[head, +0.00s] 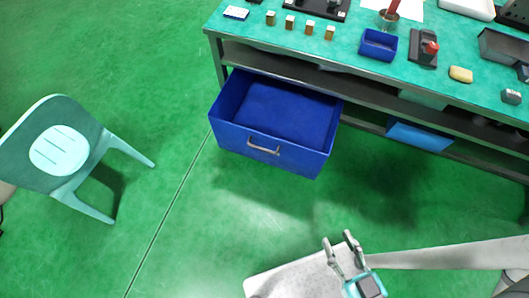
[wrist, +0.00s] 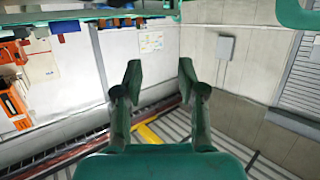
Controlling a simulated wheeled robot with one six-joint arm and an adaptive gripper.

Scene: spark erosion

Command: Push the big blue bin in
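The big blue bin (head: 264,158) sticks out from under the left end of the workbench in the head view, like a drawer pulled out. It has a grey handle (head: 263,150) on its front face and a blue floor inside. Its back end is hidden under the bench top. My gripper (head: 343,241) is at the bottom of the head view, well apart from the bin, below and to the right of it. In the wrist view my gripper (wrist: 160,83) has its two fingers spread with nothing between them. The bin is not visible there.
The workbench (head: 345,57) carries a small blue tray (head: 379,45), several small blocks and tools. Another blue bin (head: 420,136) sits on the lower shelf. A chair (head: 68,150) stands at the left. The green floor before the bin is clear.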

